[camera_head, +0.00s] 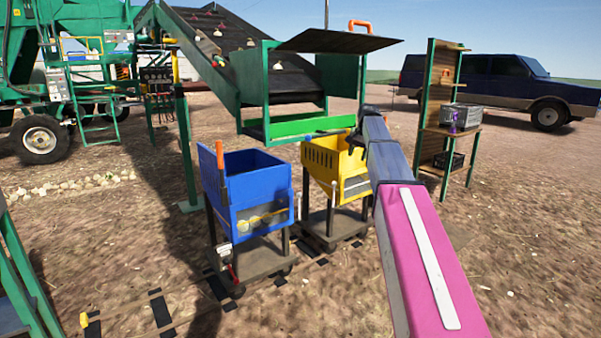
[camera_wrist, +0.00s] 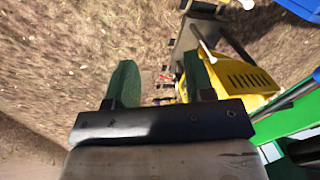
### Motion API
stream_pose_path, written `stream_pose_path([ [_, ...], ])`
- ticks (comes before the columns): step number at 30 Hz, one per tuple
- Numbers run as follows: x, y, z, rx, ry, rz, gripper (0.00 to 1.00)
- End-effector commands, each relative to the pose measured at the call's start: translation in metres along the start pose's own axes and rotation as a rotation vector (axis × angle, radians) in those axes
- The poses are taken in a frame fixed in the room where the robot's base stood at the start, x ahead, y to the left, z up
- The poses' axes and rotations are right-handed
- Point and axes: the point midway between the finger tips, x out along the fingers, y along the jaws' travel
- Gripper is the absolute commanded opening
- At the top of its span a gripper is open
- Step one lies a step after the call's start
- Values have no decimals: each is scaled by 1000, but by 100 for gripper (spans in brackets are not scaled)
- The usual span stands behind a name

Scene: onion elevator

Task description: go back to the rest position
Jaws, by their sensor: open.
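My arm, with a pink and white cover, reaches forward from the lower right in the head view. My gripper (camera_head: 343,135) is at its far end, above and in front of the yellow bin. The wrist view shows its two green fingers (camera_wrist: 160,85) spread apart with nothing between them, over brown ground. The head view does not show the fingers clearly.
A yellow bin (camera_head: 322,163) and a blue bin (camera_head: 258,190) stand on carts below the green conveyor frame (camera_head: 255,132). The yellow bin (camera_wrist: 238,78) lies right of the fingers in the wrist view. A wooden shelf (camera_head: 433,130) stands right, with open ground around.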

Motion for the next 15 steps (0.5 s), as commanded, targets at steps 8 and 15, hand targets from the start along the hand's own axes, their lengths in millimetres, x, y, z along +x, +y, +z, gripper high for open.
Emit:
stream_pose_path([
  [8,120,54,81,-120,-25,50,48],
  [15,201,101,154,-231,-48,91,48],
])
